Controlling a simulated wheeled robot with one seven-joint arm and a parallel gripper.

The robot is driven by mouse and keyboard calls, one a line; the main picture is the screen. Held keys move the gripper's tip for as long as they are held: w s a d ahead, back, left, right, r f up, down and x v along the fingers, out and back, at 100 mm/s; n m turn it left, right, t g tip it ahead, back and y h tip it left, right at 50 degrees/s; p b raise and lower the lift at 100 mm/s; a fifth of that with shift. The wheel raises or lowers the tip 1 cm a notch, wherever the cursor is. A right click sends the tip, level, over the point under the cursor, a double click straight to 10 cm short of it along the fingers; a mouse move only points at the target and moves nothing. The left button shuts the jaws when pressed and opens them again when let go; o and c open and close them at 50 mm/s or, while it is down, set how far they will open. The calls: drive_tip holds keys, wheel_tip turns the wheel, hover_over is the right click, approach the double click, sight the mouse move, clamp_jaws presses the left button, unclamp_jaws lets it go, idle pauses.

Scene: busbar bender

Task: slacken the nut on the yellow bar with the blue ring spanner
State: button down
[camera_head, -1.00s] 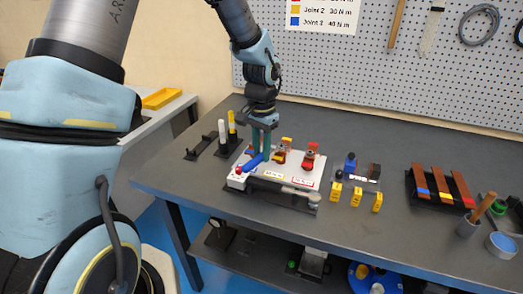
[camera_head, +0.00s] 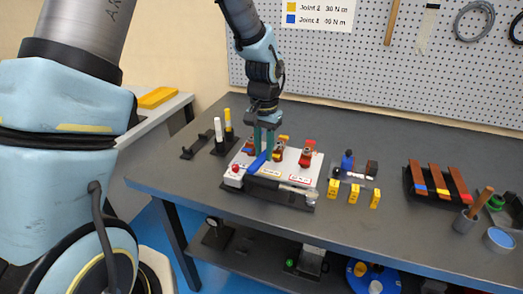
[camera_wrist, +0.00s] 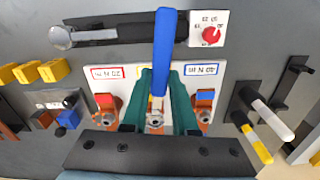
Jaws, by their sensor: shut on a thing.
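The blue ring spanner (camera_wrist: 162,50) is held between the fingers of my gripper (camera_wrist: 160,78), its handle pointing up in the wrist view. In the head view the blue spanner (camera_head: 258,162) slants below my gripper (camera_head: 265,150), over the white fixture board (camera_head: 290,168). The nut on the yellow bar (camera_wrist: 155,119) shows between my fingers in the wrist view, at the middle station. The spanner's ring end is hidden, so I cannot tell whether it is around the nut. A red-marked station (camera_wrist: 107,114) and a blue-marked station (camera_wrist: 204,112) flank it.
A torque wrench (camera_wrist: 88,36) lies along the board's front edge, near a red dial (camera_wrist: 211,35). White and yellow upright posts (camera_head: 228,122) stand to the left. Yellow blocks (camera_head: 354,193) and a rack of bars (camera_head: 436,180) are to the right.

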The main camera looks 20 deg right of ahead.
drive_tip(key=shift+s+d+n, duration=0.15)
drive_tip(key=shift+s+n, duration=0.05)
drive_tip(key=shift+n, duration=0.1)
drive_tip(key=shift+s+d+n, duration=0.3)
drive_tip(key=shift+n, duration=0.3)
drive_tip(key=shift+s+d, duration=0.1)
drive_tip(key=shift+s+d+n+b, duration=0.25)
drive_tip(key=shift+d+n+b, duration=0.1)
drive_tip(key=shift+n, duration=0.25)
drive_tip(key=shift+s+d, duration=0.1)
drive_tip(key=shift+s+d+n, duration=0.2)
drive_tip(key=shift+d+n, duration=0.15)
drive_tip(key=shift+n, duration=0.25)
drive_tip(key=shift+s+d+n, duration=0.25)
drive_tip(key=shift+d+n, duration=0.2)
drive_tip(key=shift+n, duration=0.25)
